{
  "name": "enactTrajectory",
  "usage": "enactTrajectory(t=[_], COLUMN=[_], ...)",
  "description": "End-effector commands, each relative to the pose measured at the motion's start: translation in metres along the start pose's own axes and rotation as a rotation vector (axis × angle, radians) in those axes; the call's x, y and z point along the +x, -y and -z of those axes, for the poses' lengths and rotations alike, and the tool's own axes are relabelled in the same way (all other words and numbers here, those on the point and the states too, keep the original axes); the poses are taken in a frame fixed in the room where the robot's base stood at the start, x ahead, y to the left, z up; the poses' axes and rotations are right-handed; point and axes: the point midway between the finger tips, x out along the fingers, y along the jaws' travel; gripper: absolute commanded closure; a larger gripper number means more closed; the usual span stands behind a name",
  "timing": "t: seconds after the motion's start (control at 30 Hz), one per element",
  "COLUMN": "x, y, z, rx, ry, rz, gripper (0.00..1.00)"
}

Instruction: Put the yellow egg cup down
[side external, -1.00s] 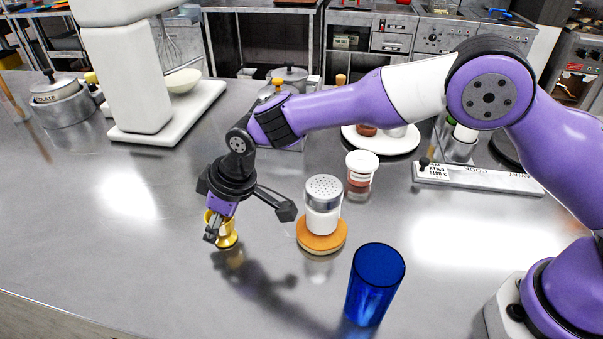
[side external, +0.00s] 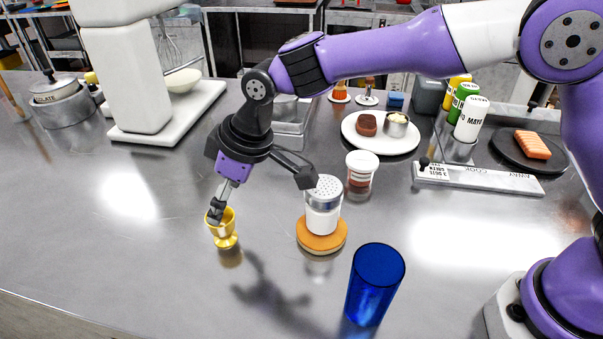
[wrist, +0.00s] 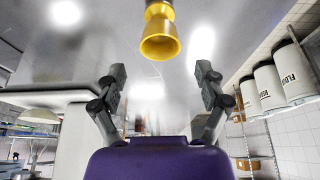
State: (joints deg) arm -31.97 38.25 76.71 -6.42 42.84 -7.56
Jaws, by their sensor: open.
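The yellow egg cup (side external: 226,234) stands upright on the bare steel counter (side external: 130,255), left of the salt shaker. My gripper (side external: 216,213) is above it in the side view, with a dark fingertip overlapping the cup's rim there. In the wrist view the two fingers (wrist: 160,72) are spread wide with nothing between them. The egg cup (wrist: 160,38) shows in that view beyond the fingertips, centred between them and apart from both.
A metal-topped shaker (side external: 322,205) on a round wooden coaster (side external: 312,245) stands close right of the cup. A blue tumbler (side external: 375,285) is at the front. A small jar (side external: 361,168) and a white plate (side external: 380,147) stand behind.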

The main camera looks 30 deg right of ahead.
Motion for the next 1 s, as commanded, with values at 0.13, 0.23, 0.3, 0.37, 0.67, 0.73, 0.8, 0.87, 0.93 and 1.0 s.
enactTrajectory(t=[0.13,0.23,0.3,0.37,0.67,0.73,0.8,0.87,0.93,1.0], x=[-0.029,-0.04,-0.048,-0.059,-0.169,-0.188,-0.199,-0.205,-0.207,-0.208], y=[0.0,0.0,-0.002,-0.009,-0.068,-0.072,-0.072,-0.07,-0.066,-0.063], z=[0.0,0.0,-0.002,-0.006,-0.112,-0.147,-0.181,-0.206,-0.229,-0.245], rx=[0.0,0.0,0.008,0.029,0.347,0.435,0.514,0.574,0.629,0.669], ry=[-0.002,-0.001,-0.002,-0.006,-0.05,-0.062,-0.071,-0.078,-0.085,-0.09], rz=[0.0,0.001,-0.003,-0.013,-0.163,-0.204,-0.241,-0.269,-0.295,-0.314], gripper=[0.17,0.17,0.17,0.17,0.17,0.17,0.17,0.17,0.17,0.17])
